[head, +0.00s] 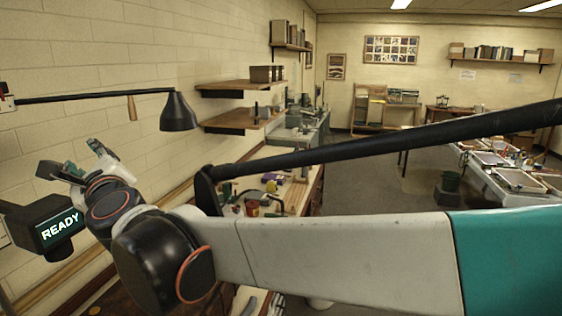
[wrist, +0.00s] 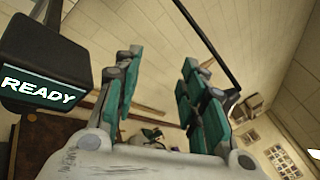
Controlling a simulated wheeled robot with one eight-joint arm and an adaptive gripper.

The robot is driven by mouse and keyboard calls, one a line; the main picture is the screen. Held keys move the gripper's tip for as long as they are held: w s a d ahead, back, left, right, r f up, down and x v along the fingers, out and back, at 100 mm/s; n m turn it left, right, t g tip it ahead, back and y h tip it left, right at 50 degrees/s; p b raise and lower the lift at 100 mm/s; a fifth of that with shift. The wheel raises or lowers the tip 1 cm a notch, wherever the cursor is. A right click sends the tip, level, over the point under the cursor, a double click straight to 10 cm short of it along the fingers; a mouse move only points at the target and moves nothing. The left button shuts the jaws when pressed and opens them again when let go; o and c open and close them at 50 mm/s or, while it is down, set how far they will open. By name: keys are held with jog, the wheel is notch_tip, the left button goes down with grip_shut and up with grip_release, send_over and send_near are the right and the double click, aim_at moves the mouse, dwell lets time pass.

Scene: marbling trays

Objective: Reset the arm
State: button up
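My gripper (head: 80,158) is at the left in the head view, close to the pale block wall, with my arm stretching across the foreground. In the wrist view my gripper (wrist: 160,62) has its two teal-padded fingers spread apart, with nothing between them. A black box with a lit "READY" display (head: 58,232) is just below and left of the gripper in the head view. The display box also shows at the left edge of the wrist view (wrist: 45,75); I cannot tell whether it touches my gripper.
A black lamp (head: 179,113) on a wall rod hangs to the right of my gripper. A cluttered workbench (head: 300,190) lies behind my arm. Wooden shelves (head: 240,85) jut from the left wall. Marbling trays (head: 520,180) sit on a table at right. Floor shows between.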

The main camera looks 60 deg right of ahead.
jog(key=s+a+f+n+g+y+b, duration=0.1)
jog(key=s+a+f+n+y+b, duration=0.3)
jog(key=f+n, duration=0.4)
jog(key=s+a+f+n+g+y+b, duration=0.15)
jog(key=a+f+n+b, duration=0.3)
jog(key=f, duration=0.55)
jog(key=s+a+f+n+g+y+b, duration=0.2)
jog(key=a+f+n+b, duration=0.25)
jog(key=f+n, duration=0.4)
jog(key=s+d+f+n+g+h+b, duration=0.1)
jog(key=s+f+n+b, duration=0.4)
jog(key=f, duration=0.7)
jog(key=s+d+f+n+g+h+b, duration=0.1)
jog(key=s+d+f+n+g+b, duration=0.3)
jog(key=s+f, duration=0.4)
notch_tip(320, 180, down, 5)
jog(key=shift+r+n+g+h+b, duration=0.2)
jog(key=shift+n+g+h+b, duration=0.15)
jog(key=shift+n+g+b, duration=0.5)
